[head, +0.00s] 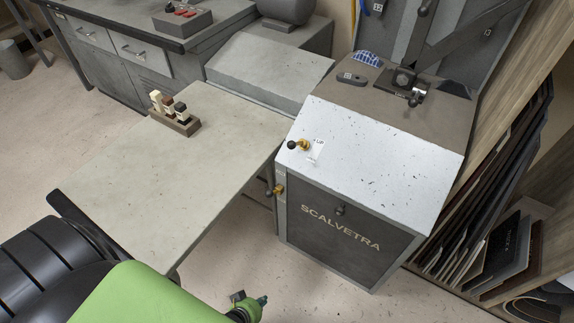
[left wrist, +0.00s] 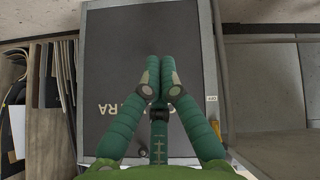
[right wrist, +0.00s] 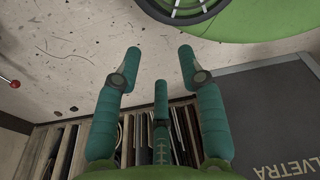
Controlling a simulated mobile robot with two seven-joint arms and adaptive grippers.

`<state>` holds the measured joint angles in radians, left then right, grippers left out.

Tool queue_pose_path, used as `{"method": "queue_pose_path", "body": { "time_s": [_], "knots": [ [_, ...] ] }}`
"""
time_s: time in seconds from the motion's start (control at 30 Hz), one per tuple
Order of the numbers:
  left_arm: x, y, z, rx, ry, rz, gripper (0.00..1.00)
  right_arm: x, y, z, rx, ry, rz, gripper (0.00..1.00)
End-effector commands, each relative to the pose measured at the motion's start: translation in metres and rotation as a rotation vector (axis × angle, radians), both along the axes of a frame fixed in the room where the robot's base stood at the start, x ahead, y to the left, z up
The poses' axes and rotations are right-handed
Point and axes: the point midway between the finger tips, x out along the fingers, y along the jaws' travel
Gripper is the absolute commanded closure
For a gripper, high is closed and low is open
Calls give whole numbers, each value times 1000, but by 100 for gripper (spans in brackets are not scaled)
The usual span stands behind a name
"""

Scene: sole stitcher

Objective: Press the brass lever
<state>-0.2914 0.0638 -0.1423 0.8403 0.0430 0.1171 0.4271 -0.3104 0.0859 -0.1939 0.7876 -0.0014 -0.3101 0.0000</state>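A brass lever (head: 299,145) with a black knob sits on the sloped white top of the grey SCALVETRA cabinet (head: 340,228). A second brass fitting (head: 278,190) with a dark knob is on the cabinet's left edge; a brass piece also shows in the left wrist view (left wrist: 215,128). I cannot tell which one the task means. My left gripper (head: 251,301) is low in front of the cabinet, apart from both. Its fingers (left wrist: 160,65) are drawn together with nothing between them, facing the dark front panel. My right gripper (right wrist: 159,55) is open and empty over the floor.
A pale table (head: 150,165) with a small block rack (head: 175,115) stands left of the cabinet. Boards lean in a rack (head: 500,210) on the right. A dark clamp mechanism (head: 405,82) stands behind the slope. The floor before the cabinet is clear.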

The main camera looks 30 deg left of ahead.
Motion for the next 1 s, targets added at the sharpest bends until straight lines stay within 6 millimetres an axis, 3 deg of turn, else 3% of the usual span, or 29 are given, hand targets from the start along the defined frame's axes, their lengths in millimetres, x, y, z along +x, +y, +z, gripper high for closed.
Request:
{"method": "queue_pose_path", "body": {
  "time_s": [0.03, 0.1, 0.2, 0.3, 0.4, 0.5, 0.6, 0.73, 1.0],
  "knots": [
    [44, -2, 1, -98, -150, 108, 100, 16, 2, -25, 3, -22, 0, 60],
    [93, -1, 30, -257, -345, 241, 100, 34, 4, -36, 5, -46, -1, 60],
    [146, 8, 82, -510, -615, 386, 100, 59, 8, -50, 9, -80, 0, 60],
    [175, 20, 138, -769, -857, 462, 100, 81, 10, -59, 12, -110, -1, 60],
    [186, 32, 186, -999, -1044, 480, 100, 98, 13, -64, 15, -136, -1, 60],
    [185, 41, 222, -1175, -1174, 463, 100, 110, 14, -66, 16, -153, -2, 60],
    [181, 47, 244, -1286, -1247, 439, 100, 117, 15, -66, 17, -162, -2, 60],
    [178, 50, 257, -1346, -1283, 422, 100, 120, 15, -64, 17, -168, -2, 60],
    [179, 50, 259, -1347, -1283, 422, 100, 120, 15, -63, 18, -168, -2, 60]
  ]
}}
